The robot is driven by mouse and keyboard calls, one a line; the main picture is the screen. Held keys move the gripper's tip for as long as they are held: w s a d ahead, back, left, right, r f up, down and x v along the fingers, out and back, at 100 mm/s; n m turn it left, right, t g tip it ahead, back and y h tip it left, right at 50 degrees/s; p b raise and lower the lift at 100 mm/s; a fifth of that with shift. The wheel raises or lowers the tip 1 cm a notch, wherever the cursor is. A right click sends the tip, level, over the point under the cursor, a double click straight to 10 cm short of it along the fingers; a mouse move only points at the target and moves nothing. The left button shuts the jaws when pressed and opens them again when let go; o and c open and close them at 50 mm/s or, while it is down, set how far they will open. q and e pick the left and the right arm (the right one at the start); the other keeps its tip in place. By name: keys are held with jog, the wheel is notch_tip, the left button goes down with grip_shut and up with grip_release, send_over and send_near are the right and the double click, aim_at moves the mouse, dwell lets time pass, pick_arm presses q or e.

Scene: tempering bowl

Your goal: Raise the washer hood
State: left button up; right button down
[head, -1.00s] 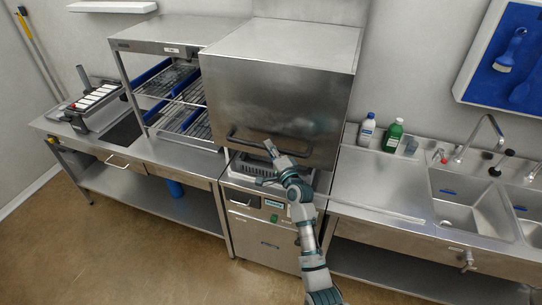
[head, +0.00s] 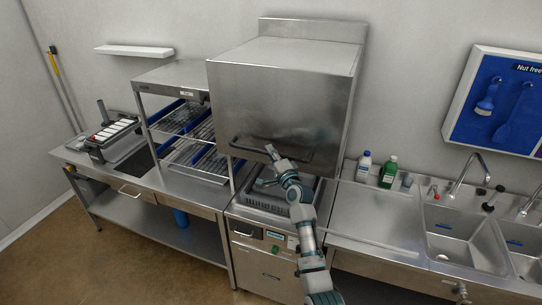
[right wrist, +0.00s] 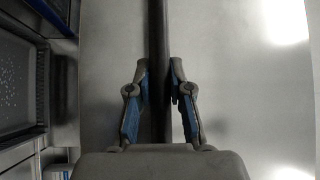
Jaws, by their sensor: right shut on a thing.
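The washer hood (head: 275,100) is a large stainless steel box above the washer base (head: 262,262). The hood is partly raised, with a gap below its lower edge where a grey rack (head: 275,205) shows. A dark bar handle (head: 248,148) runs across the lower front of the hood. My right gripper (head: 271,152) is at the right part of this handle. In the right wrist view the two fingers (right wrist: 159,85) are closed around the handle bar (right wrist: 158,30). My left gripper is not in view.
A rack shelf (head: 185,135) with blue-edged trays stands to the left. To the right are a blue-capped bottle (head: 364,167), a green bottle (head: 388,172), a sink (head: 462,240) and its tap (head: 470,165). A wall shelf (head: 134,50) hangs at the back left.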

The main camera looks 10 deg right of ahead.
jog(key=c, duration=1)
grip_release()
jog(key=shift+c, duration=0.2)
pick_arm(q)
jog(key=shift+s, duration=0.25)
pick_arm(e)
jog(key=v, duration=1.2)
jog(key=shift+f, duration=0.2)
